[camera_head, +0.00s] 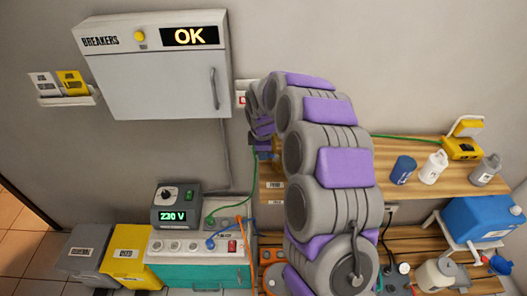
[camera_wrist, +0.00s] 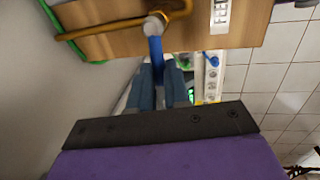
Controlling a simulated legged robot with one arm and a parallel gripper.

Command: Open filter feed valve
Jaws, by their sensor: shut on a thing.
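A white label (camera_wrist: 221,14), which seems to read FEED, is on the board to the right of the lever. The fingers hide part of the lever. In the head view my arm hides the lever and the fingertips.
A green hose (camera_wrist: 62,25) runs by the brass pipe. The wooden shelf (camera_head: 400,180) holds bottles and a yellow device (camera_head: 463,148). Below are a blue canister (camera_head: 480,222), a 230 V unit (camera_head: 178,206) and a teal-fronted case (camera_head: 200,275). The breaker box (camera_head: 160,85) hangs upper left, reading OK.

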